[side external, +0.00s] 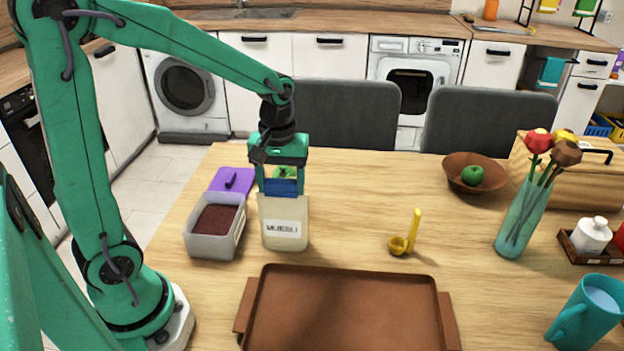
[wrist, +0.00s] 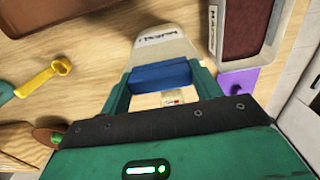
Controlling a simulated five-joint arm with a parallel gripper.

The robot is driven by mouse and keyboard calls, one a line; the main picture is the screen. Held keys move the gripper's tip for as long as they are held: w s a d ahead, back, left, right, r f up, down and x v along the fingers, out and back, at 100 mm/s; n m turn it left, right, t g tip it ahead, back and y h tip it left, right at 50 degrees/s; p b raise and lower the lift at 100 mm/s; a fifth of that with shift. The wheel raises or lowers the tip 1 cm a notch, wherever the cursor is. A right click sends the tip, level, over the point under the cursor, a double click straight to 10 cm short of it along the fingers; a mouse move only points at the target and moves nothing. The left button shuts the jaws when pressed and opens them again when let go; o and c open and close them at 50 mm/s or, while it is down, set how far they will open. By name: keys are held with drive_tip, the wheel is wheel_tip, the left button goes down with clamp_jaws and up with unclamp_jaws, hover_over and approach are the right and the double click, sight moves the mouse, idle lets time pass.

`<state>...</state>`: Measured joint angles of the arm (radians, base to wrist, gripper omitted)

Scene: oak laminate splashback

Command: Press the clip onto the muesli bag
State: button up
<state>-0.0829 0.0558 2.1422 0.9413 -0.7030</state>
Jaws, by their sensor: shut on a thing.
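The muesli bag (side external: 284,222) is cream with a dark-lettered label and stands upright on the wooden table; it also shows in the wrist view (wrist: 160,47). The blue clip (side external: 281,187) is between the fingers of my gripper (side external: 281,188), at the top of the bag. In the wrist view the clip (wrist: 161,74) spans the two green fingers, and my gripper (wrist: 161,82) is shut on it. The clip overlaps the bag's top edge in both views. I cannot tell whether it grips the bag.
A grey container (side external: 215,228) with dark red contents stands just left of the bag, with a purple lid (side external: 232,181) behind it. A brown tray (side external: 345,310) lies in front. A yellow scoop (side external: 404,238) lies to the right, with clear table around it.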

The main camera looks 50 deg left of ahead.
drive_tip(key=shift+s+f, duration=0.1)
drive_tip(key=shift+f, duration=0.55)
drive_tip(key=o, duration=1)
drive_tip(key=shift+c, duration=0.5)
drive_tip(key=shift+o, duration=0.6)
drive_tip(key=shift+r, duration=0.4)
drive_tip(key=shift+o, duration=1.3)
drive_tip(key=shift+r, duration=3.3)
